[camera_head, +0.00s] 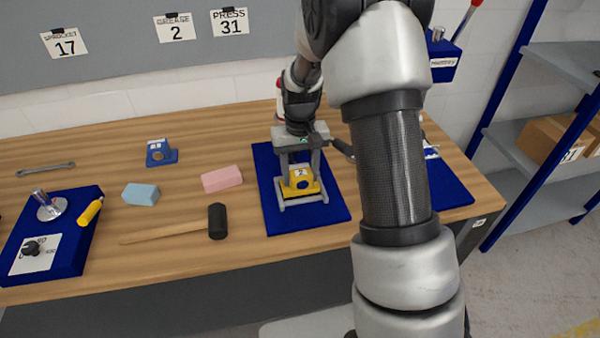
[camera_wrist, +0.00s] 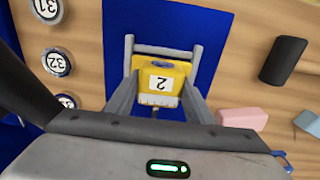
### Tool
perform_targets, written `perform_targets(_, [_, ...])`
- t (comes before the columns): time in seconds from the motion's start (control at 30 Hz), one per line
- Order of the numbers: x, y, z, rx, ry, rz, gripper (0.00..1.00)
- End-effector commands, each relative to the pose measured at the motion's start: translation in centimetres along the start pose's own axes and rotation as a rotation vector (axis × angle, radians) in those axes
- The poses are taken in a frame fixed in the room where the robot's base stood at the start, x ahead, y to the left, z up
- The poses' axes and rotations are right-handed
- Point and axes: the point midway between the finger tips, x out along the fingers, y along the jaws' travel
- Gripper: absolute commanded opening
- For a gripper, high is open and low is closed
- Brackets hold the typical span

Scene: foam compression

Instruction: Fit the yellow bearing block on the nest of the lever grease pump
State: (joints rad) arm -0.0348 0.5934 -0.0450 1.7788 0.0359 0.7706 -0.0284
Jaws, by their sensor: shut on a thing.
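The yellow bearing block (camera_head: 299,182), labelled 2 and with a dark hole, is over the middle blue board (camera_head: 337,212). My gripper (camera_head: 300,172) points down and is shut on the block, which also shows in the wrist view (camera_wrist: 160,82). Grey bars (camera_wrist: 165,50) surround the block's far edge and sides. I cannot tell whether the block rests on anything or hangs just above the board. No nest is clearly visible under it, and I cannot tell for sure which thing is the lever grease pump.
A pink block (camera_head: 221,179), a light blue block (camera_head: 140,194) and a black-headed mallet (camera_head: 217,221) lie left of the board. The left blue board (camera_head: 88,212) carries metal parts. My arm hides part of the right blue board (camera_head: 448,190).

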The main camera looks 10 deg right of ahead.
Motion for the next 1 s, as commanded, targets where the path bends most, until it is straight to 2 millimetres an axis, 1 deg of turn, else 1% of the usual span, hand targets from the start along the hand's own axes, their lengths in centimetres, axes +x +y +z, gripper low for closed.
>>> perform_targets(0.7, [1.3,0.0,-0.1,0.000,0.002,0.000,0.08])
perform_targets(0.73, [1.2,0.0,-0.1,0.000,0.002,0.000,0.52])
perform_targets(0.83, [1.2,0.0,-0.1,0.000,0.002,0.000,0.69])
perform_targets(0.87, [1.2,0.0,-0.1,0.000,0.002,0.000,0.70])
perform_targets(1.0, [1.2,0.0,0.0,0.000,0.001,0.000,0.70])
